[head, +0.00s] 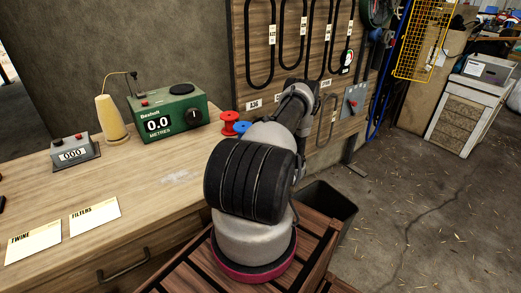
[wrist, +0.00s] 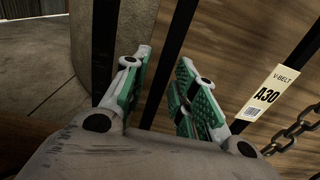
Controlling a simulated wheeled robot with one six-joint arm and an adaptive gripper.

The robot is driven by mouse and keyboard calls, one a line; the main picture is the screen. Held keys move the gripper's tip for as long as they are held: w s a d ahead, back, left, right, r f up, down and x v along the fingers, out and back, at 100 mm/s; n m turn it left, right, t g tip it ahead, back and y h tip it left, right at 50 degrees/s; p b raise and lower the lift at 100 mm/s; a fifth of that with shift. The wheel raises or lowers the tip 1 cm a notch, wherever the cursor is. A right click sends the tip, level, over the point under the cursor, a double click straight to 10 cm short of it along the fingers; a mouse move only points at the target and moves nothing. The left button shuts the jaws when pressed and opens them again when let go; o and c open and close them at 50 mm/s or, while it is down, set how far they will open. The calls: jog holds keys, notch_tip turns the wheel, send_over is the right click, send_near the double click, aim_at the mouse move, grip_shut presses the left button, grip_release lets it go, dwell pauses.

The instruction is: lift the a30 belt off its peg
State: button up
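The A30 tag (wrist: 266,95) hangs at the right of the wrist view, next to a slanting black belt strand (wrist: 304,50). Another black belt strand (wrist: 182,22) runs down between the green-padded fingers of my gripper (wrist: 163,60). The fingers are apart, with a gap around this strand. I cannot tell whether both strands belong to one loop, and the peg is out of the wrist view. In the head view, several black belt loops hang on the wooden board (head: 240,60). My arm reaches to the board and hides much of my gripper; the A30 tag cannot be read there.
A chain (wrist: 295,132) hangs right of the tag. The workbench (head: 150,185) at left carries a green meter (head: 172,115), a twine cone (head: 110,118) and red and blue spools. A dark bin (head: 335,205) stands below the board. Floor at right is open.

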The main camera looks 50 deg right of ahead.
grip_shut()
jog(key=shift+r, duration=0.1)
notch_tip(320, 180, up, 10)
jog(key=shift+f, duration=0.1)
dwell(0.5)
notch_tip(320, 180, down, 8)
dwell(2.1)
dwell(0.4)
